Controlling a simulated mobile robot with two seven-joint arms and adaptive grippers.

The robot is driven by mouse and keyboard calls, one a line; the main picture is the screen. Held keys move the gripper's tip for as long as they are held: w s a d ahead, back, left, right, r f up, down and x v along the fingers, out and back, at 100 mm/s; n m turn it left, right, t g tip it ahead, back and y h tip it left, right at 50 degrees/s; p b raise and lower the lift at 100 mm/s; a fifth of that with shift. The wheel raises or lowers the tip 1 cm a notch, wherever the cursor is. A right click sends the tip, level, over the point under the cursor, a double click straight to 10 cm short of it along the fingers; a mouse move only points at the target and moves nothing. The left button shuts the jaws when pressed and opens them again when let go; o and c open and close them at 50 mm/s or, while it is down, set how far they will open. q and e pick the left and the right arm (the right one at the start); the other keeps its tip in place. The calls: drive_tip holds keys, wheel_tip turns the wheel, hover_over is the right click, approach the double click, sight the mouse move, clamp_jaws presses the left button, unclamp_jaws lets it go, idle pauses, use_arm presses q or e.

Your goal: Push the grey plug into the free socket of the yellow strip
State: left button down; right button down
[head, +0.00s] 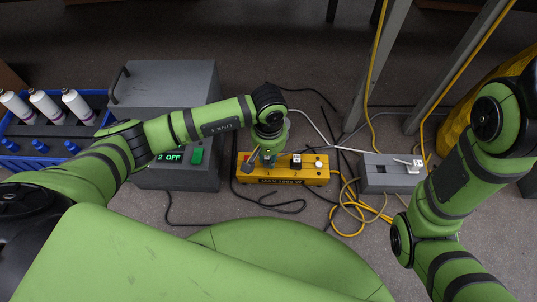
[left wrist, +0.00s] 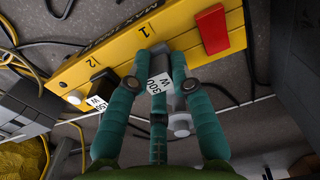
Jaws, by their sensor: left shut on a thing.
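The yellow strip (head: 285,180) lies on the floor in the middle of the head view. It also crosses the upper left of the left wrist view (left wrist: 85,62), with marks 1 and 2 and a red switch (left wrist: 211,30). A black plug (head: 296,161) with a white label sits on it by mark 2. My left gripper (head: 267,158) is over the strip's left half. Its teal fingers are shut on the grey plug (left wrist: 160,62), which carries a "300 W" label, beside mark 1. The fingers partly hide the plug, and I cannot tell whether its pins are inside the socket.
A grey cabinet (head: 180,85) with a green display stands left of the strip. A grey box (head: 385,174) with a white plug is to the right. Black and yellow cables lie around the strip. A blue crate (head: 50,162) with white spools is at far left.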

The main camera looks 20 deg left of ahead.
use_arm(q)
drive_tip(key=shift+f, duration=0.35)
drive_tip(key=c, duration=1)
unclamp_jaws()
drive_tip(key=shift+r+p, duration=2.5)
drive_tip(key=shift+r, duration=1.1)
drive_tip(key=shift+f, duration=0.1)
